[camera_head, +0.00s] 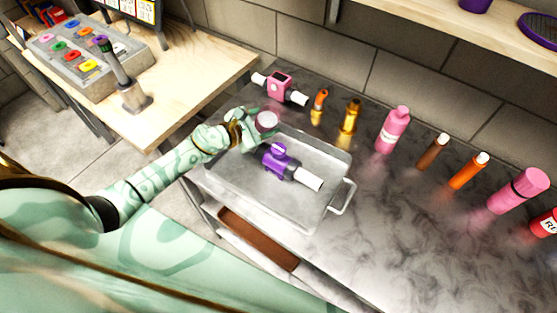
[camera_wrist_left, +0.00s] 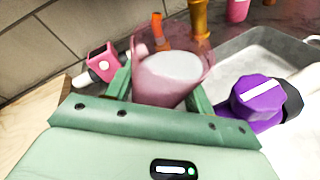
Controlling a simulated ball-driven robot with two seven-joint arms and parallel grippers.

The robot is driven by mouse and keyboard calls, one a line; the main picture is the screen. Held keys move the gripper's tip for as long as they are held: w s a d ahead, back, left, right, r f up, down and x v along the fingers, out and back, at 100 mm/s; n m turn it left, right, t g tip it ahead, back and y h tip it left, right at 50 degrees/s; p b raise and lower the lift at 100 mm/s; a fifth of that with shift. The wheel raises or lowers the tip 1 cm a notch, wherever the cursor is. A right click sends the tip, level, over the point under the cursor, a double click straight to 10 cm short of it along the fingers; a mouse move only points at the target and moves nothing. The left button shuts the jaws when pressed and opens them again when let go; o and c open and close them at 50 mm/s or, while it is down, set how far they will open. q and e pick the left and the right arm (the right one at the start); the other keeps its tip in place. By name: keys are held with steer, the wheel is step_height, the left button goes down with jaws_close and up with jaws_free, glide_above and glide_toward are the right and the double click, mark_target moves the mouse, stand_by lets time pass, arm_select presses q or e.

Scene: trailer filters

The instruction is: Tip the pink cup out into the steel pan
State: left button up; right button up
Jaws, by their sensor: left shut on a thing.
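The pink cup (camera_head: 266,121) is in my left gripper (camera_head: 252,124), at the far left corner of the steel pan (camera_head: 228,176). In the left wrist view the translucent pink cup (camera_wrist_left: 172,75) sits between the two green fingers, with a pale grey-white surface inside it. Its tilt is hard to judge; it looks roughly upright. The pan's rim also shows at the right of the left wrist view (camera_wrist_left: 262,38). A purple valve with white and black ends (camera_head: 279,158) lies in the pan. My right gripper is not in view.
Behind the pan stand a pink valve (camera_head: 279,86), an orange fitting (camera_head: 319,103), a brass fitting (camera_head: 350,117) and a pink bottle (camera_head: 393,130). Several more bottles line the counter to the right. A wooden table with a button box (camera_head: 84,58) is at left.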

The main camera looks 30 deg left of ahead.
mark_target(261, 125)
arm_select(q)
steer(key=shift+s+d+r+m+t, duration=0.2)
steer(key=shift+r+m, duration=0.1)
steer(key=shift+r, duration=0.15)
steer(key=shift+s+d+r+m+t, duration=0.2)
steer(key=shift+r+m, duration=0.1)
steer(key=shift+r, duration=0.1)
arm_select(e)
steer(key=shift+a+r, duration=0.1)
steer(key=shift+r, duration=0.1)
arm_select(q)
steer(key=shift+f, duration=0.1)
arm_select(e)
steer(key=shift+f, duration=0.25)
arm_select(q)
steer(key=shift+m+t+y+b, duration=0.3)
steer(key=shift+m+t+b, duration=0.1)
steer(key=shift+m+b, duration=0.35)
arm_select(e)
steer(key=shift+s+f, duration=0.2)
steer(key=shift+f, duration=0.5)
arm_select(q)
steer(key=shift+r+m+t+b, duration=0.6)
steer(key=shift+r+m+b, duration=0.55)
steer(key=shift+b, duration=0.5)
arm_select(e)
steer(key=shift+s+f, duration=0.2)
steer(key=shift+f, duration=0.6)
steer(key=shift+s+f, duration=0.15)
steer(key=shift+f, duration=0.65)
